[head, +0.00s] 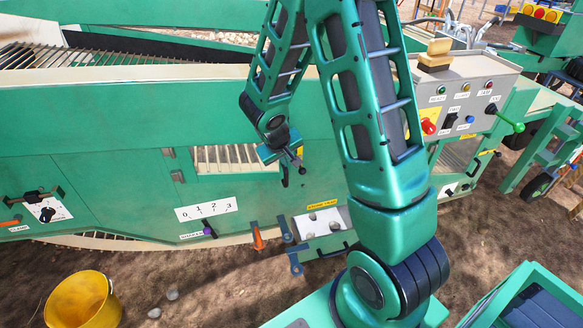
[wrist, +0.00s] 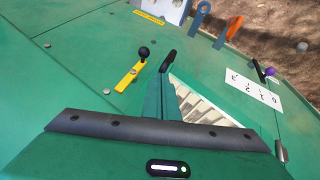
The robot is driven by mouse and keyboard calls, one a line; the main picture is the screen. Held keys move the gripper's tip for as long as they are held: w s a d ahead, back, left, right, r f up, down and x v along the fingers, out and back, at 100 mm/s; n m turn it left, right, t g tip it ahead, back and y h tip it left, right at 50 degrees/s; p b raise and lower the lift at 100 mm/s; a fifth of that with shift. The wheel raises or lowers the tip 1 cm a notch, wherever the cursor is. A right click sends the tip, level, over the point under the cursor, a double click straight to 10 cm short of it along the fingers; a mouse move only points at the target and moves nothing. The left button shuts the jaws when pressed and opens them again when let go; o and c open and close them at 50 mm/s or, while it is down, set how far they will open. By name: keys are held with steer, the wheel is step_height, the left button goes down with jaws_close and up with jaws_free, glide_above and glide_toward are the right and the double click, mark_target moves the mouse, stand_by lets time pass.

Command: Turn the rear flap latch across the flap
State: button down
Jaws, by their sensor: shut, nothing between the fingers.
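The yellow latch (wrist: 128,76) with its black ball knob (wrist: 144,51) sits on the green side panel in the wrist view. It lies at a slant beside the slatted opening (wrist: 205,104), not over the part of it that shows. In the head view only a small yellow piece of the latch (head: 300,151) shows behind my gripper (head: 286,178). In the wrist view my gripper (wrist: 167,58) is shut and empty, its dark tips just right of the knob with a small visible gap. My gripper hides part of the opening, and I cannot tell how the flap itself sits.
A numbered plate (head: 206,209) with a purple-knobbed lever is left of my gripper. Orange (head: 257,236) and blue (head: 286,230) handles stand below it, near a white tray panel (head: 322,223). A yellow bucket (head: 82,302) stands on the ground.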

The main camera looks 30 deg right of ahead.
steer(key=d+x, duration=0.2)
steer(key=x, duration=1)
steer(key=shift+s+d, duration=0.3)
steer(key=shift+d, duration=0.05)
